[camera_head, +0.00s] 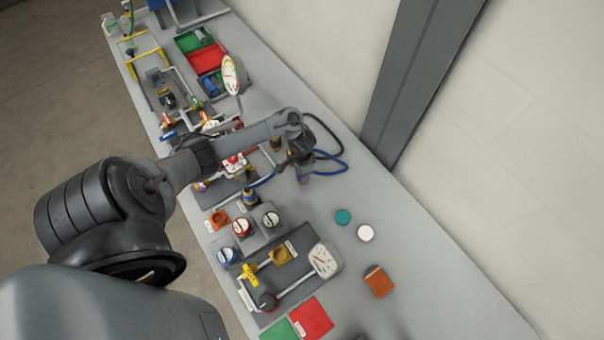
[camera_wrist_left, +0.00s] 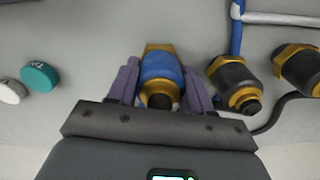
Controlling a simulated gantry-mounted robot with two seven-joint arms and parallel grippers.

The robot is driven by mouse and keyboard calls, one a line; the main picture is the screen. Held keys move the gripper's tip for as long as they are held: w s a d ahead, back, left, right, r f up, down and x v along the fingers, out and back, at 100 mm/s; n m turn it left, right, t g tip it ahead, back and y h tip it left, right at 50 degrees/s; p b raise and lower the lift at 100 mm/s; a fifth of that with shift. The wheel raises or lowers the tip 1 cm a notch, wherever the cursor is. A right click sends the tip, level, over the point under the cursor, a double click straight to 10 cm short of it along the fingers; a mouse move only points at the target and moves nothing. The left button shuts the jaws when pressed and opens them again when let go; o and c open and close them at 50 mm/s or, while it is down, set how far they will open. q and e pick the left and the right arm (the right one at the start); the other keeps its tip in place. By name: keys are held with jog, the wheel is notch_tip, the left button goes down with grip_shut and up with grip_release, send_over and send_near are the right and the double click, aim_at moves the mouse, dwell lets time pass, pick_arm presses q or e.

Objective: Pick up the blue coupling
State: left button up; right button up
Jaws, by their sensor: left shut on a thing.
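The blue coupling (camera_wrist_left: 160,70) has a blue middle, brass-coloured ends and a dark tip. In the left wrist view it sits between the two purple fingers of my left gripper (camera_wrist_left: 160,84), which is shut on it, one finger on each side. In the head view my left gripper (camera_head: 301,168) points down over the grey bench beside a blue hose. The coupling is hidden or too small to make out there. I cannot tell whether it touches the bench. My right gripper is not in view.
Two black-and-brass couplings (camera_wrist_left: 235,82) (camera_wrist_left: 298,66) lie close to the right of my gripper. A teal cap (camera_wrist_left: 40,76) and a white cap (camera_wrist_left: 12,91) lie to its left. A gauge (camera_head: 325,260) and orange block (camera_head: 379,281) stand nearer. The right bench edge is clear.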

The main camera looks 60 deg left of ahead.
pick_arm(q)
notch_tip(320, 180, up, 3)
jog(key=shift+r+p, duration=0.1)
jog(key=shift+p, duration=0.3)
jog(key=w+d+r+p, duration=0.2)
jog(key=d+r, duration=0.1)
jog(key=d, duration=0.2)
jog(key=w+d+r+p, duration=0.2)
jog(key=w+d+r, duration=0.1)
jog(key=d, duration=0.2)
jog(key=shift+w+d+r, duration=0.2)
jog(key=shift+w+r, duration=0.05)
